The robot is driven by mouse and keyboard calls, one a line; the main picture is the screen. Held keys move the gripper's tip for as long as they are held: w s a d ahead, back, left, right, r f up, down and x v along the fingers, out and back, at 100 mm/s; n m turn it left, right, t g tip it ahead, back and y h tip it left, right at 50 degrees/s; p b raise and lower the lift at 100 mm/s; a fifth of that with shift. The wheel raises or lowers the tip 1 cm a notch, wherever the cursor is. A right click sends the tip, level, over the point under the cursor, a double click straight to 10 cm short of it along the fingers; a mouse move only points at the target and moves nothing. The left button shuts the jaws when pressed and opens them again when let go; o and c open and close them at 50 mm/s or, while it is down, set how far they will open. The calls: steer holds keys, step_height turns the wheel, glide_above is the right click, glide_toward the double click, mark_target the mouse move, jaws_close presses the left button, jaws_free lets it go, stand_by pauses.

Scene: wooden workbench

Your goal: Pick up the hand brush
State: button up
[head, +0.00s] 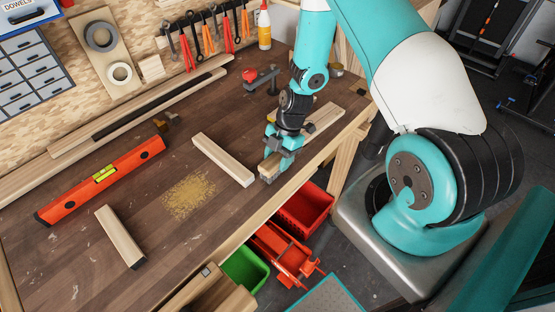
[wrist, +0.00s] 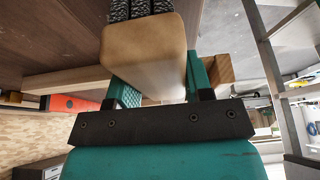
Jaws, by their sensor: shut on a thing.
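The hand brush (wrist: 146,45) has a pale wooden body and dark bristles, and it fills the middle of the wrist view. My gripper (wrist: 160,85) is shut on its wooden body, with one teal finger on each side. In the head view my gripper (head: 278,155) is low at the bench's front edge, and the brush's tan end (head: 269,167) shows beneath it. The rest of the brush is hidden by the gripper there. I cannot tell whether it touches the bench.
A wooden strip (head: 223,160) lies just left of my gripper on the workbench (head: 75,265). Another piece (head: 325,119) lies behind right. A sawdust patch (head: 188,194), an orange level (head: 100,180) and a short block (head: 119,236) are further left. Red (head: 306,208) and green (head: 245,270) bins are below the edge.

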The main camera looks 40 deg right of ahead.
mark_target(278, 157)
step_height(278, 157, up, 19)
steer(key=b, duration=0.3)
steer(key=shift+r+b, duration=0.15)
steer(key=shift+b, duration=0.2)
